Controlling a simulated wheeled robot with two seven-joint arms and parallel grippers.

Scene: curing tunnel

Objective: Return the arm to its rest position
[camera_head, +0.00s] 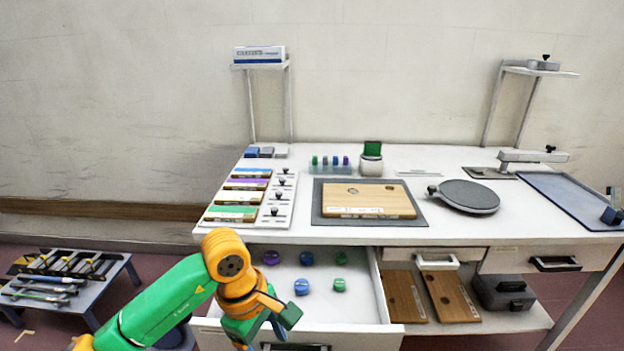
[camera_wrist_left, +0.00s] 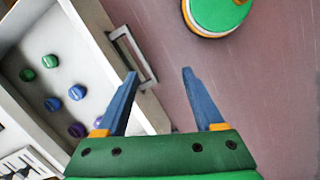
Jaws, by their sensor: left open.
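My left arm (camera_head: 160,305) comes in from the lower left, bent, with its orange wrist in front of the open drawer (camera_head: 360,307). My left gripper (camera_head: 262,335) points down at the drawer's front, and its fingers are partly cut off by the frame edge. In the left wrist view the gripper (camera_wrist_left: 158,78) is open with nothing between its blue fingers. The drawer handle (camera_wrist_left: 135,55) lies beyond the left finger, and I cannot tell the gap between them. My right arm is not in view.
The pulled-out drawer holds several small purple, blue and green caps (camera_head: 302,287). Above it the bench (camera_head: 450,222) carries a wooden board (camera_head: 368,200), a round grey plate (camera_head: 469,196) and a labelled rack (camera_head: 280,200). A low tool table (camera_head: 85,290) stands left; floor between is free.

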